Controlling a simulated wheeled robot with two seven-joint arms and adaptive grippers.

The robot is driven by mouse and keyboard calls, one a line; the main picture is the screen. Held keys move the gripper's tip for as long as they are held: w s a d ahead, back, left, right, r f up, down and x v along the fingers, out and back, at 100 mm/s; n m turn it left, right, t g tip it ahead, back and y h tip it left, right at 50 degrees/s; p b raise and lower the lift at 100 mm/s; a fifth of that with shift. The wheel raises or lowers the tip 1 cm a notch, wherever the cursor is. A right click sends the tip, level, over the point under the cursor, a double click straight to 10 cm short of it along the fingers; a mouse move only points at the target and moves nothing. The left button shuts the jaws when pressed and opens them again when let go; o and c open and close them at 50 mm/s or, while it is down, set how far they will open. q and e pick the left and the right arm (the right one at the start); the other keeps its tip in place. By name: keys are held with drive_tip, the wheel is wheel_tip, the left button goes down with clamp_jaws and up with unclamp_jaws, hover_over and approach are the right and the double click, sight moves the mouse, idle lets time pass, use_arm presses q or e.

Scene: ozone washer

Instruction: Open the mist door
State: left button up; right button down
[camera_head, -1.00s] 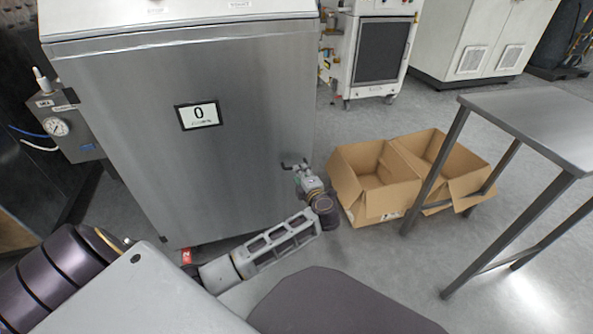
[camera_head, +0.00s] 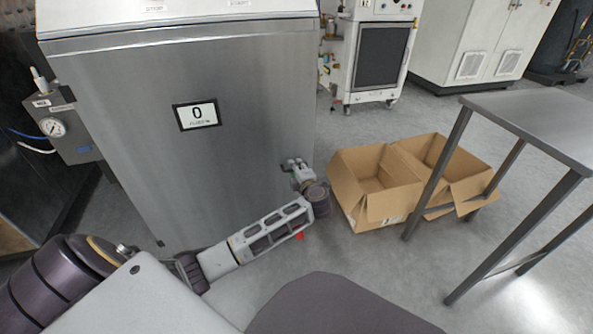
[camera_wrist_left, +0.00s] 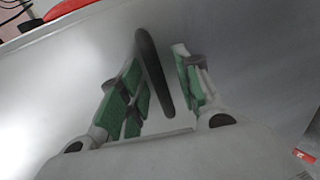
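The mist door is the grey metal front panel (camera_head: 220,115) of the large cabinet, and it looks closed. A dark bar handle (camera_wrist_left: 154,70) shows in the left wrist view against the pale metal. My left gripper (camera_head: 294,164) is low at the panel's right side. In the left wrist view my left gripper (camera_wrist_left: 160,85) has its green-padded fingers on either side of the handle. The fingers are apart, with a gap visible on the handle's right; contact on its left is unclear. In the head view the gripper hides the handle. My right gripper is not in view.
Two open cardboard boxes (camera_head: 368,190) stand on the floor right of the cabinet. A metal table (camera_head: 545,115) stands farther right. A gauge box (camera_head: 55,125) is at the cabinet's left. A white wheeled machine (camera_head: 380,50) is behind.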

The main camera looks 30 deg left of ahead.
use_arm(q)
clamp_jaws()
drive_tip(key=shift+s+d, duration=0.15)
idle(0.4)
